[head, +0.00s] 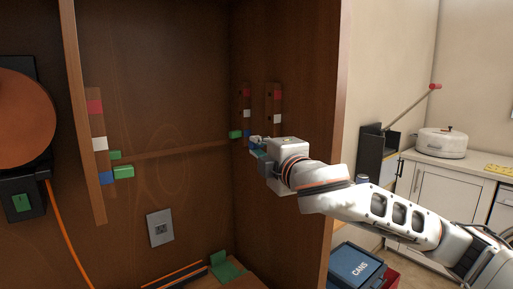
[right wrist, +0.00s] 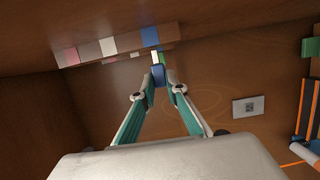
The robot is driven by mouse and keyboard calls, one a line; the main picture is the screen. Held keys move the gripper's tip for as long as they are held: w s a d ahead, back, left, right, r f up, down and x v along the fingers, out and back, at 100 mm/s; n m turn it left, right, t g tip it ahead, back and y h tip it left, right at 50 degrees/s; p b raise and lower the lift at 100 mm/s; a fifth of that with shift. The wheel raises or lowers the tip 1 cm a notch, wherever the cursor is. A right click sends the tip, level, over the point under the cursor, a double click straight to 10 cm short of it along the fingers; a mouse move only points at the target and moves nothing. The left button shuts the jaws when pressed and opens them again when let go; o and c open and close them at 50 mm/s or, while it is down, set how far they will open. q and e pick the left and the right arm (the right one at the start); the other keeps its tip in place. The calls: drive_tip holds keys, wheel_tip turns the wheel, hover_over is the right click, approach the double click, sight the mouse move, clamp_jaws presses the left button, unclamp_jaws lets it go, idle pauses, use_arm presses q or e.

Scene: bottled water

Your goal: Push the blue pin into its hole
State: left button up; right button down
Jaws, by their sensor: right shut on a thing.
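My right gripper (head: 259,147) reaches into the wooden cabinet from the right. In the right wrist view its fingertips (right wrist: 158,78) are shut on the blue pin (right wrist: 157,73). The pin is held in front of the wooden strips, near the blue mark (right wrist: 150,37) at the end of the nearer strip. I cannot tell whether the pin touches a hole; the hole itself is not clear in either view. In the head view two strips with red and white marks (head: 277,104) stand on the right inner wall. The gripper hides the lower end of the nearer strip. My left gripper is not in view.
Another marked strip (head: 97,145) is at the left, with a green block (head: 124,172) beside its blue mark. A small green block (head: 236,134) is near the right strips. A grey socket plate (head: 160,229) is on the back wall. The cabinet's right edge (head: 338,130) is close to my arm.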

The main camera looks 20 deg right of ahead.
drive_tip(key=shift+w+d, duration=0.2)
drive_tip(key=shift+d, duration=0.4)
drive_tip(key=shift+w+d, duration=0.2)
drive_tip(key=shift+d, duration=0.35)
drive_tip(key=c, duration=1.9)
unclamp_jaws()
drive_tip(key=s, duration=0.7)
drive_tip(key=shift+s+d, duration=0.25)
